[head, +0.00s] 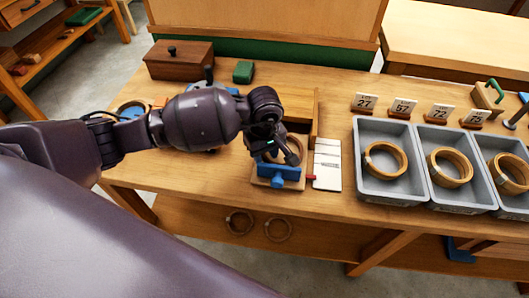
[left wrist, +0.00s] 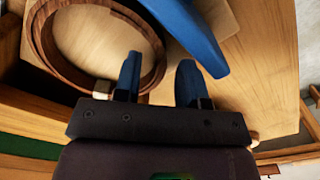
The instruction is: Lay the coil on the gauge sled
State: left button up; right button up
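The gauge sled (head: 262,181) is a light wooden board with blue parts, near the front edge of the bench. In the left wrist view its board (left wrist: 95,38) shows inside a brown wooden coil (left wrist: 44,38) lying flat on it, beside a curved blue bar (left wrist: 196,35). A pale clip or tag (left wrist: 103,89) is on the coil's rim. My left gripper (left wrist: 159,72) is low over the sled, its two blue fingers apart, with the coil's rim between them. In the head view, my left gripper (head: 284,158) covers most of the coil. My right gripper is out of view.
A white scale card (head: 327,163) adjoins the sled. A brown lidded box (head: 180,62) and green block (head: 243,72) stand behind. Two rings (head: 239,222) show on the bench front.

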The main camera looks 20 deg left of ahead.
pick_arm(q)
notch_tip(320, 180, up, 12)
jog(key=p, duration=0.1)
dwell(0.7)
